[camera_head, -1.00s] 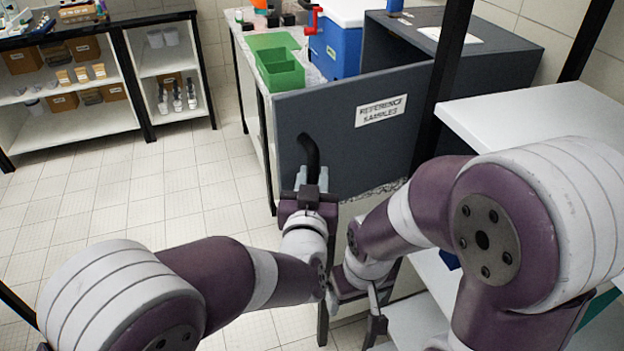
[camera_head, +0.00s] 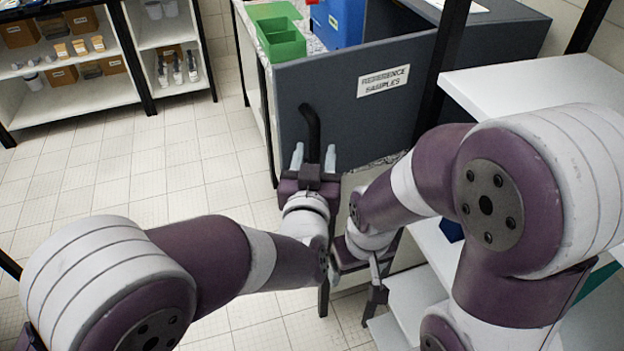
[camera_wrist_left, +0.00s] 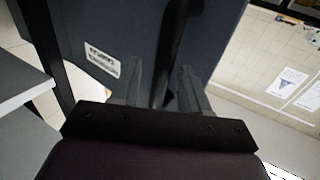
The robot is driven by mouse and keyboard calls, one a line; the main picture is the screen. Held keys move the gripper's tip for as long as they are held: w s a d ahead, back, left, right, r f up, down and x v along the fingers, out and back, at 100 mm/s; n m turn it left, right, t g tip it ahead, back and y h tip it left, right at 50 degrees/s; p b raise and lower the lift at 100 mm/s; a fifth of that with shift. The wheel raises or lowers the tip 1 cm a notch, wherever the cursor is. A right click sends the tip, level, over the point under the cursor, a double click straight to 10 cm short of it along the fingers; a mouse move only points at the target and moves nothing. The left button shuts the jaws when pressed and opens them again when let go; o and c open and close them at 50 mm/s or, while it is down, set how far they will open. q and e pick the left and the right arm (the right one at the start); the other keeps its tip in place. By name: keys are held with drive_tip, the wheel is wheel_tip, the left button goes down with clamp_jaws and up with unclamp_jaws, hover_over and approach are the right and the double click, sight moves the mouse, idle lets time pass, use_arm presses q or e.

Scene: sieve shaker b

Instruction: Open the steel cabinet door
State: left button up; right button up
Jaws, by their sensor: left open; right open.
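The grey steel cabinet door (camera_head: 340,120), labelled "REFERENCE SAMPLES", stands swung out from the cabinet (camera_head: 508,40), with a dark gap behind it. Its black curved handle (camera_head: 311,125) is near the door's free left edge. My left gripper (camera_head: 314,158) is open at the handle's lower end. In the left wrist view the handle (camera_wrist_left: 172,55) runs down between the spread fingers of the left gripper (camera_wrist_left: 160,88), in front of the door (camera_wrist_left: 110,25); contact cannot be told. My right gripper (camera_head: 350,300) is open and empty, lower down, pointing downward.
A counter with green bins (camera_head: 280,38) and a blue box (camera_head: 338,22) is behind the door. A white shelf (camera_head: 540,85) with black posts stands at right. Low shelving (camera_head: 75,105) is at far left. The tiled floor (camera_head: 150,170) between is clear.

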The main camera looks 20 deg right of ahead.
use_arm(q)
drive_tip(key=v, duration=1)
drive_tip(key=shift+s, duration=0.25)
drive_tip(key=w+a+f+n+g+y+p, duration=0.1)
drive_tip(key=w+a+f+g+y+p, duration=0.2)
drive_tip(key=a, duration=0.4)
drive_tip(key=w+a+f+g+y+p, duration=0.1)
drive_tip(key=w+a+g+p, duration=0.3)
drive_tip(key=a, duration=0.3)
drive_tip(key=s+a+f+n+g+y+p, duration=0.2)
drive_tip(key=s+a+n+g, duration=0.1)
drive_tip(key=s+a+g, duration=0.5)
drive_tip(key=s+a, duration=0.3)
drive_tip(key=a, duration=0.4)
drive_tip(key=shift+s+y, duration=0.4)
